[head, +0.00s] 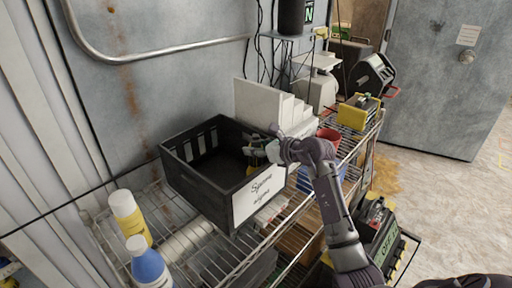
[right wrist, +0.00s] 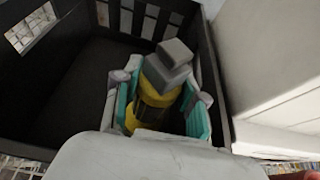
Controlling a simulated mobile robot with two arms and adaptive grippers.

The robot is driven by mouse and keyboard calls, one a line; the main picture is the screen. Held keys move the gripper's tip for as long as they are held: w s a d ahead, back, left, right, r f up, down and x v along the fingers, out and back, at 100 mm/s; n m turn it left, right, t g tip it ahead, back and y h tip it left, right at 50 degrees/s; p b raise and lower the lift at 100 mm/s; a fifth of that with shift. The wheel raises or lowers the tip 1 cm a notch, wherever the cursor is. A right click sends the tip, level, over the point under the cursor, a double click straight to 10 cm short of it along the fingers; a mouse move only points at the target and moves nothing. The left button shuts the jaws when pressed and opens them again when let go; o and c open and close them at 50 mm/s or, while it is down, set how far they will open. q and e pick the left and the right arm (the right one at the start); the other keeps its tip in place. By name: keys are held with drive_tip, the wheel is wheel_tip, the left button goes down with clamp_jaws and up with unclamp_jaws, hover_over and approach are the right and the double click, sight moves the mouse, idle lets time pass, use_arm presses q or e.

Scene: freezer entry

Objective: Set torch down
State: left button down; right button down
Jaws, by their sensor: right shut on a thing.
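The torch (right wrist: 158,98), yellow and black with a grey blocky end, sits between the fingers of my right gripper (head: 260,155). In the right wrist view the gripper (right wrist: 165,92) has its teal-lined fingers closed on both sides of it. The gripper is at the right end of a black slotted crate (head: 190,187), at the inner side of its labelled wall. In the wrist view the torch is over the crate's inside (right wrist: 65,92); I cannot tell whether it touches the floor. The torch is mostly hidden in the head view. My left gripper is out of view.
The crate stands on a wire shelf (head: 118,235); its visible floor looks empty. White boxes (head: 262,108) stand close behind it. A yellow-black device (head: 357,112) is farther right.

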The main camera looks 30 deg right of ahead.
drive_tip(key=shift+a+f+b, duration=0.1)
drive_tip(key=shift+f+b, duration=0.2)
drive_tip(key=shift+f, duration=0.25)
drive_tip(key=c, duration=0.7)
unclamp_jaws()
drive_tip(key=shift+s+f, duration=0.1)
drive_tip(key=shift+f, duration=0.1)
drive_tip(key=shift+o, duration=0.2)
drive_tip(key=shift+f, duration=0.1)
drive_tip(key=shift+r+p, duration=0.35)
drive_tip(key=shift+r, duration=0.1)
drive_tip(key=shift+s+r, duration=0.15)
drive_tip(key=shift+r, duration=0.05)
drive_tip(key=b+v, duration=0.3)
drive_tip(key=v, duration=0.9)
drive_tip(key=shift+r, duration=0.25)
